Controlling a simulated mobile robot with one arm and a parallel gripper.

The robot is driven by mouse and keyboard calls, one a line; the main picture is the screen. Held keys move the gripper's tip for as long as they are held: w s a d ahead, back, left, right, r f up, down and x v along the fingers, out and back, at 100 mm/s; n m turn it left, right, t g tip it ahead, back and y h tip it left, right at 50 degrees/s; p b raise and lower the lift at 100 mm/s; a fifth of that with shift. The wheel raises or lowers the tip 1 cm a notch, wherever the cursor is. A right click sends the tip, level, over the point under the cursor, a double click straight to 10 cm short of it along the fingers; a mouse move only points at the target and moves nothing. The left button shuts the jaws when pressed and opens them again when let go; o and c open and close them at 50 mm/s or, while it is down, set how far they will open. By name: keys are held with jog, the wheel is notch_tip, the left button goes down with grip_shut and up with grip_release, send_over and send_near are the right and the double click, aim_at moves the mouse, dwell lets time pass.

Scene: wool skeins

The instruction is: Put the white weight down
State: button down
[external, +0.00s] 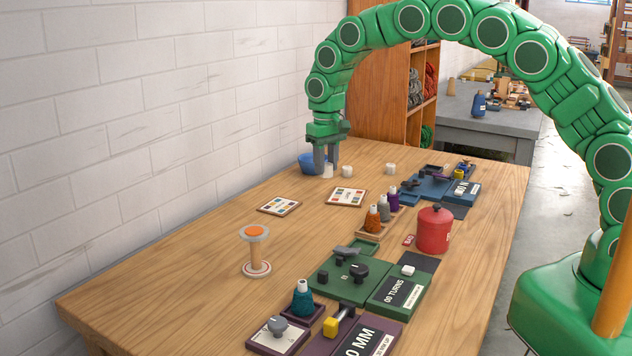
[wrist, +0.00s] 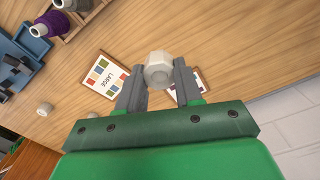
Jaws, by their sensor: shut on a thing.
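The white weight (wrist: 158,70) is a pale, many-sided block between the fingertips of my gripper (wrist: 159,80) in the wrist view. My gripper is shut on it. In the external view my gripper (external: 327,158) points down at the far end of the wooden table, with the white weight (external: 327,171) at its tips. I cannot tell whether the weight touches the tabletop. Two similar white weights stand to the right, one close by (external: 347,170) and one farther off (external: 391,168).
A blue bowl (external: 306,161) is just left of and partly behind my gripper. Two colour-chart cards (external: 346,197) (external: 279,206) lie nearer the camera. Yarn cones in a tray (external: 369,232), a red canister (external: 434,231) and a blue device (external: 428,187) stand right. Left tabletop is mostly clear around a wooden spool (external: 256,250).

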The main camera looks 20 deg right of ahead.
jog(key=shift+w+a+f, duration=1.95)
jog(key=shift+w+a, duration=0.6)
jog(key=shift+w, duration=0.95)
send_over(288, 207)
jog(key=shift+s+d+f, duration=0.1)
jog(key=shift+s+f, duration=0.05)
jog(key=shift+f, duration=2.55)
jog(key=shift+f, duration=0.1)
jog(key=shift+f, duration=0.2)
jog(key=shift+w+f, duration=0.2)
jog(key=shift+f, duration=1.25)
jog(key=shift+f, duration=0.15)
jog(key=c, duration=0.8)
grip_release()
jog(key=shift+o, duration=0.2)
